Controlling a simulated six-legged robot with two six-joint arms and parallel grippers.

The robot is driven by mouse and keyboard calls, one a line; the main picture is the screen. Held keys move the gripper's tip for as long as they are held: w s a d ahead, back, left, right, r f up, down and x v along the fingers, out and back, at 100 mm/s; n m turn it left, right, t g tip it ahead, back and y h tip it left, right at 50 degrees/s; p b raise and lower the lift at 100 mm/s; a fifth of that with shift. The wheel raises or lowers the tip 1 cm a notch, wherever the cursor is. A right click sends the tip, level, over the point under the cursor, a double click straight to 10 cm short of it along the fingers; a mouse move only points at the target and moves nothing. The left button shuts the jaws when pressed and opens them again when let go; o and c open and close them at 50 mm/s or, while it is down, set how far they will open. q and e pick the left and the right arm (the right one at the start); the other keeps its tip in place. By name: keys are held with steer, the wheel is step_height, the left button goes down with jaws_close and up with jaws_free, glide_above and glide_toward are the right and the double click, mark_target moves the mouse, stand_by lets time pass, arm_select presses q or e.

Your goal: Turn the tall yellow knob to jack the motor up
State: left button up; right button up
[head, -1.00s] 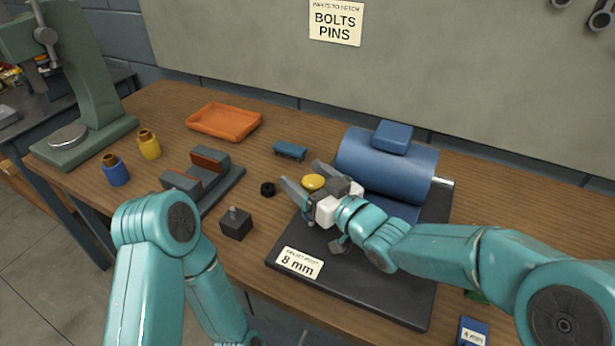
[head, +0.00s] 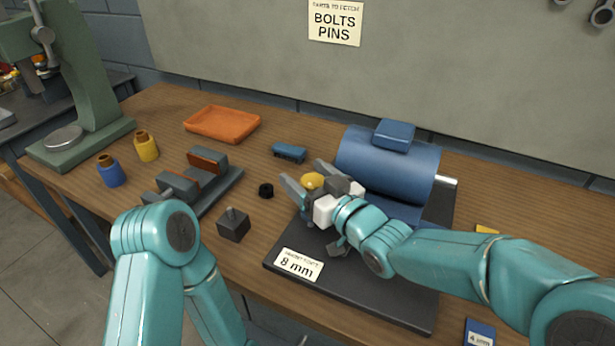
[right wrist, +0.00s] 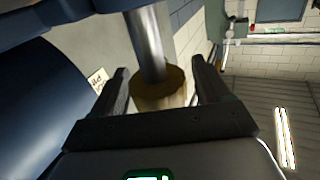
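The yellow knob (head: 312,180) stands at the left end of the blue motor (head: 385,165), near the back left of the dark base plate (head: 370,290). My right gripper (head: 308,178) is at the knob, with one finger on each side of it. In the right wrist view the knob (right wrist: 160,88) sits between the two spread fingers, with a metal shaft running from it. Narrow gaps seem to show between fingers and knob, so the gripper looks open. My left arm is at the lower left; its gripper is out of the picture.
An 8 mm label (head: 299,264) lies on the plate's front left. Left of the plate are a dark block (head: 233,225), a black ring (head: 266,190), a vise (head: 210,190) and an orange tray (head: 222,124). A blue 4 mm card (head: 479,334) lies at front right.

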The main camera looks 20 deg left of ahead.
steer(key=b+v, duration=0.1)
steer(key=v, duration=1.5)
steer(key=shift+s+b, duration=0.15)
steer(key=shift+b, duration=0.15)
steer(key=shift+d, duration=0.1)
steer(key=shift+s, duration=0.1)
